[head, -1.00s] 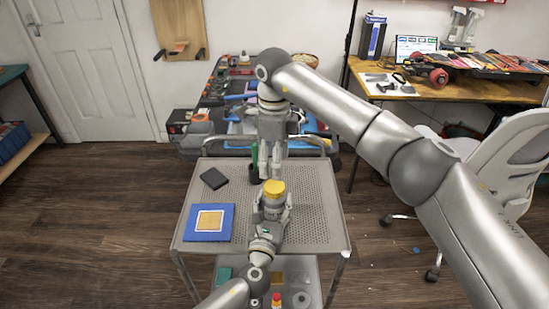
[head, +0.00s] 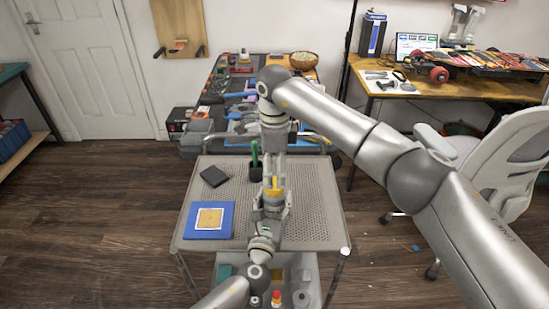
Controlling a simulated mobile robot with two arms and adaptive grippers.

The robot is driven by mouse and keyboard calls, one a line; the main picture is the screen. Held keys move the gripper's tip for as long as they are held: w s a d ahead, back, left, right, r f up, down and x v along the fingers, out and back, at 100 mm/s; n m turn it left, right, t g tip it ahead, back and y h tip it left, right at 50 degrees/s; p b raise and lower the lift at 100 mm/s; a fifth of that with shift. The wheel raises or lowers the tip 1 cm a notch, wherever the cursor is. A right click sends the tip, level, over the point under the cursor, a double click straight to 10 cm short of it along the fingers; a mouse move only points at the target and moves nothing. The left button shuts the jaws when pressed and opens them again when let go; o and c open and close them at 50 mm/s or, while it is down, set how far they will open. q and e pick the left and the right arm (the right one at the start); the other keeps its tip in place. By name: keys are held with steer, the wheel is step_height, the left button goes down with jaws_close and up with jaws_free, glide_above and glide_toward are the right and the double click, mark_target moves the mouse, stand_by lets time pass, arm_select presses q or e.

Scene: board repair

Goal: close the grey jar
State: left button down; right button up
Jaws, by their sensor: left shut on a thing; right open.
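The grey jar (head: 273,200) is upright above the trolley's perforated top, mostly hidden by the grippers. My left gripper (head: 272,207), reaching up from below, is shut on its body. A yellow lid (head: 274,188) is at the top of the jar; I cannot tell whether it is fastened. My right gripper (head: 273,182) points straight down from above. It is open, with its fingers around the yellow lid and partly covering it. I cannot tell whether the fingers touch it.
On the trolley top (head: 315,205) are a blue mat with a tan square (head: 193,230), a black box (head: 214,176) and a dark cup (head: 255,172) with a green item. The trolley's right side is clear. A cluttered workbench (head: 215,90) stands behind; a white chair (head: 500,165) is right.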

mark_target(274, 184)
steer(key=shift+f, duration=2.1)
steer(key=c, duration=1.1)
steer(key=m, duration=0.5)
steer(key=shift+m, duration=0.3)
steer(key=o, duration=1.1)
steer(key=shift+o, duration=0.2)
steer(key=shift+r, duration=2.25)
steer(key=shift+c, duration=0.2)
